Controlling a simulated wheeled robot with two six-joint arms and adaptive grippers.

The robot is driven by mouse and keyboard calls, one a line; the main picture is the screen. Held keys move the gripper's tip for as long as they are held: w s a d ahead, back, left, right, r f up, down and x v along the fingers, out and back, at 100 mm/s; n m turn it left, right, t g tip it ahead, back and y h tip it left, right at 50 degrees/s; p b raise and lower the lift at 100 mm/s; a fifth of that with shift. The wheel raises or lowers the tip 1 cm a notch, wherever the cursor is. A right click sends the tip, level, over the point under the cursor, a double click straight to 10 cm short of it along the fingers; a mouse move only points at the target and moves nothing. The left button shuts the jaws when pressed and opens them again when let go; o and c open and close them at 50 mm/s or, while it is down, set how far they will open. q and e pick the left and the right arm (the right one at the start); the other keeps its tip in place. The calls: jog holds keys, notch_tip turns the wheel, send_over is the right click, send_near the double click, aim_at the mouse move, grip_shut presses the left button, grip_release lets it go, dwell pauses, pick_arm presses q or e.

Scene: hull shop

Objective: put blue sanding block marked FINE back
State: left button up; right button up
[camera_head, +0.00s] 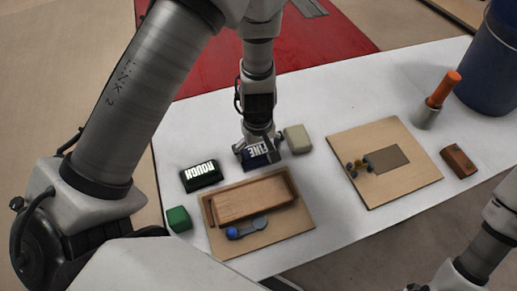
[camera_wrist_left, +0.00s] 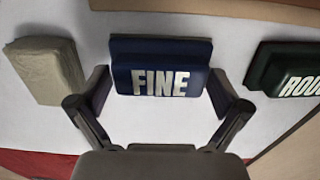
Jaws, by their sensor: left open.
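The blue sanding block marked FINE (camera_head: 262,160) lies on the white table, behind the wooden tray. In the left wrist view the block (camera_wrist_left: 160,62) sits between the two fingers, its white lettering facing me. My left gripper (camera_head: 259,150) is open over the block, with one finger at each side; in the left wrist view the gripper (camera_wrist_left: 158,95) shows small gaps or near contact at the block's ends. The wooden tray (camera_head: 305,222) stands in front, with a long wooden piece on it. My right arm shows at the lower right, but its fingers are not visible.
A dark green block marked ROUGH (camera_head: 201,175) lies left of the blue block, and a beige block (camera_head: 297,139) close on its right. A green cube (camera_head: 178,219), a wooden board (camera_head: 420,185), a brown block (camera_head: 458,161), an orange-handled tool (camera_head: 443,89) and a blue bucket (camera_head: 487,70) stand around.

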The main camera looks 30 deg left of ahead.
aim_at(259, 150)
pick_arm(q)
notch_tip(259, 150, up, 5)
jog(key=shift+w+p, duration=0.1)
jog(key=shift+p, duration=1.15)
notch_tip(259, 150, up, 7)
jog(key=shift+r+p, duration=0.2)
jog(key=shift+p, duration=0.2)
